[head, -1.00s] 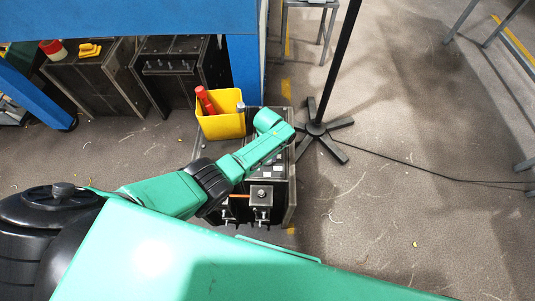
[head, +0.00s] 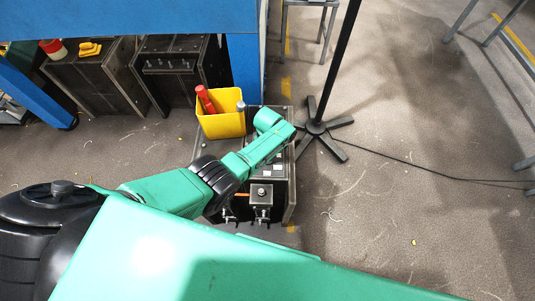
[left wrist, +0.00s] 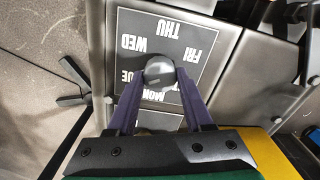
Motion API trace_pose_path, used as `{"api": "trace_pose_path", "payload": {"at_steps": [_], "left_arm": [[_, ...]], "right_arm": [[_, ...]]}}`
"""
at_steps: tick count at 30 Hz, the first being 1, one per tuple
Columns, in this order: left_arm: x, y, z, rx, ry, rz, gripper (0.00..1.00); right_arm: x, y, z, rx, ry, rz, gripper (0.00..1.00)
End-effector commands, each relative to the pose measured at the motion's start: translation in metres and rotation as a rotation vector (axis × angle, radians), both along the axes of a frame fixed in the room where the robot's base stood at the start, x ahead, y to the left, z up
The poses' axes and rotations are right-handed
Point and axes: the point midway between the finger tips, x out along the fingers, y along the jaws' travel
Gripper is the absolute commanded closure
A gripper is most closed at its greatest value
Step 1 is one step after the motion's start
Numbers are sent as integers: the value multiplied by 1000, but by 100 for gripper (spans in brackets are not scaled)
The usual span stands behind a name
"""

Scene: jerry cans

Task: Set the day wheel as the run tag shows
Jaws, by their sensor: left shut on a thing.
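In the left wrist view, my left gripper (left wrist: 161,78) has its two purple fingers shut on a round grey knob (left wrist: 160,66). The knob is at the day wheel, a dark plate (left wrist: 178,60) with white day letters that read upside down. THU, FRI and WED are readable; TUE and MON are partly covered, and another word is hidden by the fingers. In the head view my left arm covers the hand and the wheel. I cannot make out a run tag or a pointer. My right gripper is not in view.

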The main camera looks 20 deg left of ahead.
Motion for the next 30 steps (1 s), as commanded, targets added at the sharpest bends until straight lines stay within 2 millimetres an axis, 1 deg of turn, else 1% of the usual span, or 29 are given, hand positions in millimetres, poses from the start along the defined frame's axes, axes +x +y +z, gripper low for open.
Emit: {"api": "trace_pose_path", "payload": {"at_steps": [2,3,4,5,13,17,20,24,27,30], "left_arm": [[1,0,1,0,-4,-1,100],[1,0,1,0,-4,-1,34],[1,0,1,0,-4,-1,22],[1,0,1,0,-4,-1,19],[1,0,1,1,-2,-1,19],[0,0,12,0,-1,-2,19],[1,0,34,0,-4,-1,19],[1,0,75,-2,-5,-1,19],[1,0,103,-2,-5,-1,19],[1,0,126,-2,-5,0,19]], "right_arm": [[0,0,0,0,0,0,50],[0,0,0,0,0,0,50],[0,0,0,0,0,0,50],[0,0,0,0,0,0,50],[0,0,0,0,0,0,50],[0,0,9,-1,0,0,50],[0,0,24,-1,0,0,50],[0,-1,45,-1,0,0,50],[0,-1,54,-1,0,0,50],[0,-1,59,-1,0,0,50]]}}
